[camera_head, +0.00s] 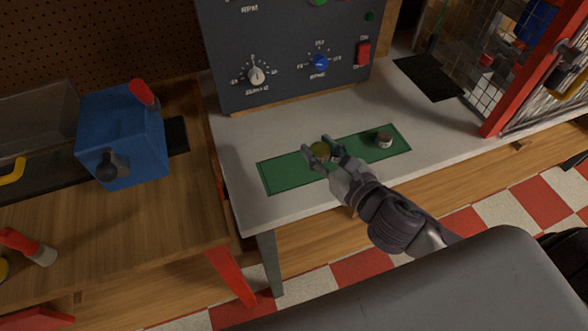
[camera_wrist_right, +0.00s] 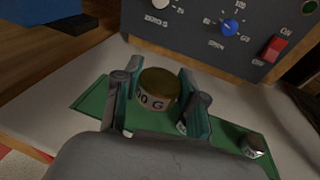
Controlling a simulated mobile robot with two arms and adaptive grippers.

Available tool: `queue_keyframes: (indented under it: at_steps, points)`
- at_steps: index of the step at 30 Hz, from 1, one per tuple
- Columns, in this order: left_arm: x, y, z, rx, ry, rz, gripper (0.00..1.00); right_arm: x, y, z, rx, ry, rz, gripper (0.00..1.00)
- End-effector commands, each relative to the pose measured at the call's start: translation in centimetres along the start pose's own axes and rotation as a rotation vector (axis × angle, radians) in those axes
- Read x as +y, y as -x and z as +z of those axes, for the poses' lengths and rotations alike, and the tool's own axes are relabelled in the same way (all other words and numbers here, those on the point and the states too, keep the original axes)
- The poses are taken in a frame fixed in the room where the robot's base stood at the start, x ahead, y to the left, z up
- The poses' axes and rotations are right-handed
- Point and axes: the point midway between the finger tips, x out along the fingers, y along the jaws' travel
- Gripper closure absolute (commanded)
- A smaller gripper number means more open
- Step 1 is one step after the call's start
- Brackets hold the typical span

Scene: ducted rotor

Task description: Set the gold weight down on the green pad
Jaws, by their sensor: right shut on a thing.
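The gold weight (camera_head: 320,150) is a short cylinder with a gold top. In the right wrist view the weight (camera_wrist_right: 157,90) shows a pale label ending in "0 G". My right gripper (camera_head: 318,148) is shut on it, with one finger on each side. The weight is over the left-middle part of the green pad (camera_head: 279,175); I cannot tell whether its base touches the pad. The pad (camera_wrist_right: 93,103) lies flat on the pale bench. My left gripper is not in view.
A dark-topped weight (camera_head: 384,138) stands on the pad's right part. Another small weight (camera_wrist_right: 182,127) is partly hidden by a finger. The grey control panel (camera_head: 290,85) stands behind the pad. A blue box (camera_head: 135,140) is at left, a red-framed mesh cage (camera_head: 505,85) at right.

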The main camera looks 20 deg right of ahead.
Motion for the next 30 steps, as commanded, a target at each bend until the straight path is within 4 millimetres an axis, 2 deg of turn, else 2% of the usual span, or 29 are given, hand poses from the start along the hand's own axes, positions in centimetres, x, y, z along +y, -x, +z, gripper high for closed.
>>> queue_keyframes:
  at_steps: [3, 9, 13, 18, 20, 30]
  points:
    - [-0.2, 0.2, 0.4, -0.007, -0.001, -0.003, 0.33, 2.5, -1.6, -1.4, 0.0, -0.008, 0.0, 1.0]
    - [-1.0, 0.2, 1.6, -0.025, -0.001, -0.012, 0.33, 4.8, -3.0, -2.8, -0.001, -0.002, 0.0, 1.0]
    - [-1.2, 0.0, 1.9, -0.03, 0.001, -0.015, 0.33, 5.2, -3.3, -3.7, 0.002, 0.0, 0.0, 1.0]
    - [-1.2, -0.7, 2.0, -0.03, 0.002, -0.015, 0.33, 5.1, -3.7, -6.4, 0.004, 0.0, -0.001, 1.0]
    - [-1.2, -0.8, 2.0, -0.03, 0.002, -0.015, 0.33, 5.2, -3.7, -6.9, 0.003, -0.001, -0.001, 1.0]
    - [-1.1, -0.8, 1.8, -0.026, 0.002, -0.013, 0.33, 5.1, -3.8, -7.2, 0.001, 0.001, 0.001, 1.0]
